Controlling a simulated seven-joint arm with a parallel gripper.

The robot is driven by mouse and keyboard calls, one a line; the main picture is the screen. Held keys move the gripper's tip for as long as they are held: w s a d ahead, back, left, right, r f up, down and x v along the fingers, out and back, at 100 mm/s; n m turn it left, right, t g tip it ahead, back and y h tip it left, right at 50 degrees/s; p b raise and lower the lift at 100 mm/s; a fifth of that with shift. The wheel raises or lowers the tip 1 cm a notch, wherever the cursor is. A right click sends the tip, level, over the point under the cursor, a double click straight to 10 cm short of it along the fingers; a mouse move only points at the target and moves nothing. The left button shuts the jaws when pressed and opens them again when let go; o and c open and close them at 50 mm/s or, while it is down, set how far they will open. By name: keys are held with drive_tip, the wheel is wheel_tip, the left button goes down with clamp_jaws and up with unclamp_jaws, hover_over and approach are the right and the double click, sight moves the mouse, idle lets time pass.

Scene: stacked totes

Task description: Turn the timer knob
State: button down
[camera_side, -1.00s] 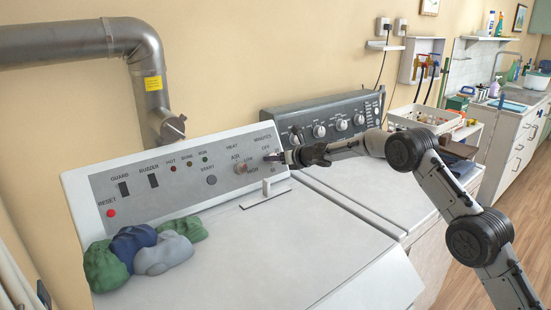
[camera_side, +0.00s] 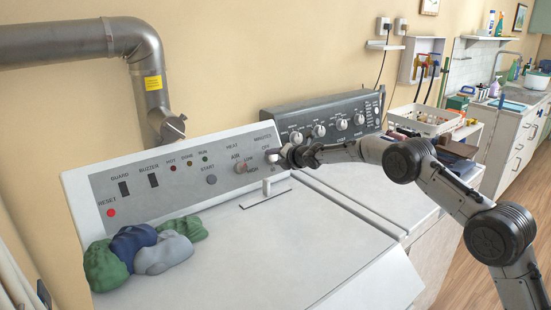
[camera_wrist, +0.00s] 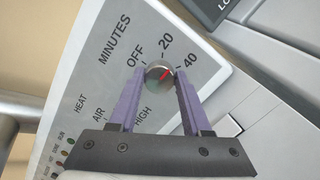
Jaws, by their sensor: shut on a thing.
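The timer knob (camera_wrist: 158,76) is a round silver knob with a red pointer mark, under the word MINUTES. In the wrist view it sits between the two purple fingers of my gripper (camera_wrist: 157,92), which is shut on it. The red mark points between the 20 and 40 labels, away from OFF. In the side view my gripper (camera_side: 279,157) is at the right end of the dryer's control panel (camera_side: 190,184) and hides most of the knob.
A small white T-shaped piece (camera_side: 266,189) stands on the dryer top just below the gripper. A dark-panelled washer (camera_side: 325,122) stands to the right behind my arm. The middle of the dryer top is clear.

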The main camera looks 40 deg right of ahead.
drive_tip(key=m, duration=0.5)
drive_tip(key=shift+g+h, duration=0.3)
drive_tip(key=shift+g, duration=0.1)
drive_tip(key=shift+m, duration=0.5)
drive_tip(key=shift+c, duration=1.8)
unclamp_jaws()
drive_tip(key=shift+s, duration=0.15)
drive_tip(key=shift+s+a+r, duration=0.15)
drive_tip(key=shift+s+r, duration=0.25)
drive_tip(key=shift+s, duration=0.1)
drive_tip(key=v, duration=1.2)
drive_tip(key=shift+s, duration=0.25)
drive_tip(key=shift+a, duration=0.1)
